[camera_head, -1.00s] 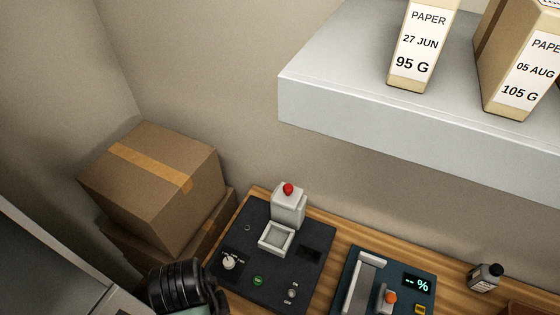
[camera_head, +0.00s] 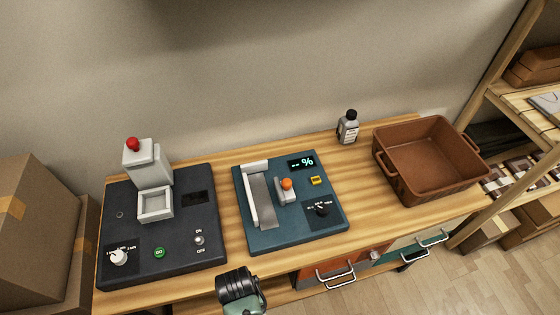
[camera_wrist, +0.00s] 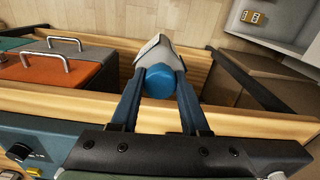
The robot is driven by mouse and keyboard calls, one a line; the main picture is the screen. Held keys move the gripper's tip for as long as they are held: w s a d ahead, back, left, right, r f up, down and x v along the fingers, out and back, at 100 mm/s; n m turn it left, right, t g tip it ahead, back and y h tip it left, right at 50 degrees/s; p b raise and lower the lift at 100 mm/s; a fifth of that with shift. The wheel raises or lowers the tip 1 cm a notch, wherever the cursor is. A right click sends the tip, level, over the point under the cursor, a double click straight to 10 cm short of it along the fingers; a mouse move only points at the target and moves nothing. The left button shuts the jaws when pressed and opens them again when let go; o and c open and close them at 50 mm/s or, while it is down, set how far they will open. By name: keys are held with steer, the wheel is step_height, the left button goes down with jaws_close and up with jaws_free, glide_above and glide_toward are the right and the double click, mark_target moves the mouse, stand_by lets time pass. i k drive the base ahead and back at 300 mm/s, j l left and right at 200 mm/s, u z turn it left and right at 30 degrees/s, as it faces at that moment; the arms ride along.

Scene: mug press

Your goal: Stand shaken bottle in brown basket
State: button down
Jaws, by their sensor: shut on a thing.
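My gripper (camera_wrist: 160,100) shows in the wrist view, its two blue-grey fingers closed on a bottle (camera_wrist: 158,53) with a pale body and a round blue cap. The bottle is held beyond the wooden bench edge, over the floor side; its far end is partly hidden. The head view shows only a dark piece of my arm at the bottom, not the fingers or the held bottle. The brown basket (camera_head: 389,184) stands at the right end of the wooden bench in the head view. It looks empty and is open at the top.
A small bottle with a black cap (camera_head: 348,128) stands left of the basket at the back. A teal device (camera_head: 300,232) and a black press device (camera_head: 180,262) sit on the bench. Shelves (camera_head: 548,104) stand at the right, cardboard boxes (camera_head: 30,215) at the left.

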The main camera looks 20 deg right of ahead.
mark_target(422, 174)
steer(key=k+l, duration=0.1)
steer(key=l, duration=2.05)
steer(key=k+l, duration=0.15)
steer(key=l, duration=0.95)
steer(key=k+j+z, duration=0.05)
